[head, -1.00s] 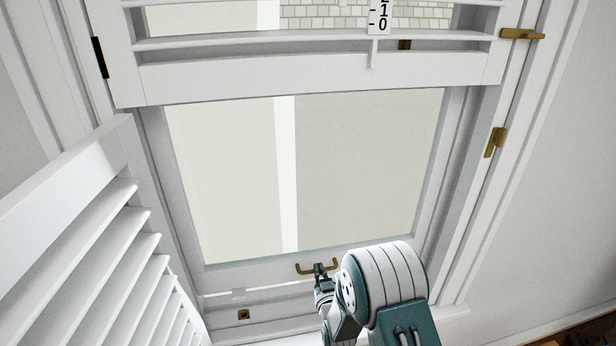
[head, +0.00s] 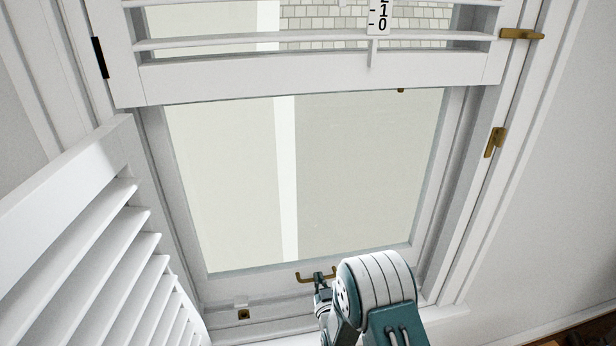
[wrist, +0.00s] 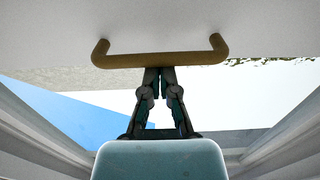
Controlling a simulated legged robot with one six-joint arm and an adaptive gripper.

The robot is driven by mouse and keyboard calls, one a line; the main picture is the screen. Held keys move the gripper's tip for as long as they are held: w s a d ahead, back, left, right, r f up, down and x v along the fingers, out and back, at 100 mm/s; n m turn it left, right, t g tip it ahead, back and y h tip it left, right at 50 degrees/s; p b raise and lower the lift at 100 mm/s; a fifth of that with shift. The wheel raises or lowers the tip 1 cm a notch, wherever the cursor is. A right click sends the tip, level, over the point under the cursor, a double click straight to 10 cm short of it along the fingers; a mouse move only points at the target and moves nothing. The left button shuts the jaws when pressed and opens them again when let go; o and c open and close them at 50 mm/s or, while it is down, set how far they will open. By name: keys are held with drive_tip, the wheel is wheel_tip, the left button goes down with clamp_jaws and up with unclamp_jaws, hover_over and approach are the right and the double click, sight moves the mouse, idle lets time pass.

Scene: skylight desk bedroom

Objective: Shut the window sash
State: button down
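The window sash (head: 250,283) is a white frame around a large pane, low in its white window frame in the head view. A brass U-shaped handle (head: 303,278) is on its bottom rail; it also shows across the top of the wrist view (wrist: 115,60). My gripper (wrist: 159,72) has its two fingertips close together at the middle of the handle bar, seemingly touching it. The bar runs across the fingertips, not between them, and hides their ends. In the wrist view, blue and white brightness shows below the sash's rail, so a gap appears open there.
A white louvred shutter (head: 95,235) stands swung open at the left. Another louvred panel (head: 310,75) covers the upper window, with a number scale (head: 379,18) on it. Brass catches (head: 495,142) are on the right frame. A small brass piece (head: 244,314) is on the sill.

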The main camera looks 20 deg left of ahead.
drive_tip(key=shift+f, duration=2.8)
drive_tip(key=shift+r, duration=0.15)
drive_tip(key=shift+r, duration=0.5)
drive_tip(key=v, duration=0.9)
